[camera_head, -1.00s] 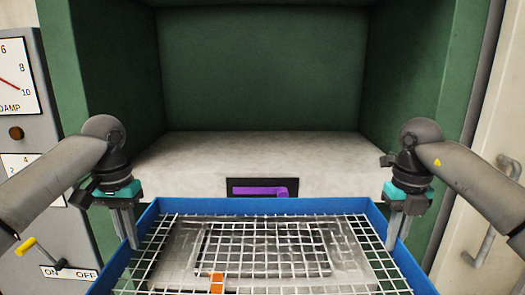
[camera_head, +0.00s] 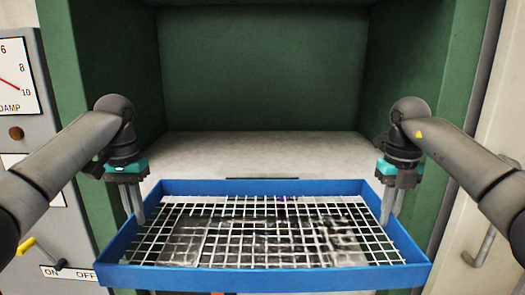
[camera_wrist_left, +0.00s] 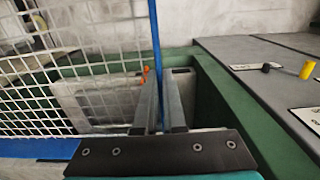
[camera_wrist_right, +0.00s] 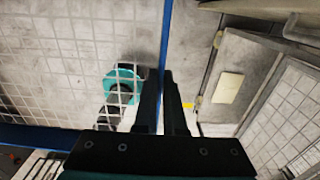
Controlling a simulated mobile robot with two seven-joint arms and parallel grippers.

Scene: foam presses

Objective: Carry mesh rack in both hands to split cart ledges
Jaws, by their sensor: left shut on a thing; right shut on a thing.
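The mesh rack has a blue rim (camera_head: 262,280) and a white wire grid (camera_head: 285,222). It hangs level in front of the press opening in the head view. My left gripper (camera_head: 136,214) is shut on the rack's left rim, and my right gripper (camera_head: 389,212) is shut on its right rim. In the left wrist view the fingers (camera_wrist_left: 160,105) straddle the blue rim (camera_wrist_left: 156,50). In the right wrist view the fingers (camera_wrist_right: 166,105) do the same on the other rim (camera_wrist_right: 165,45). No cart ledges can be made out.
The green press housing (camera_head: 262,65) stands ahead with a pale slab (camera_head: 260,155) in its open bay. A grey panel (camera_head: 35,130) with a dial and yellow-tipped lever (camera_head: 25,245) is at left. A pale door with a handle (camera_head: 482,245) is at right.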

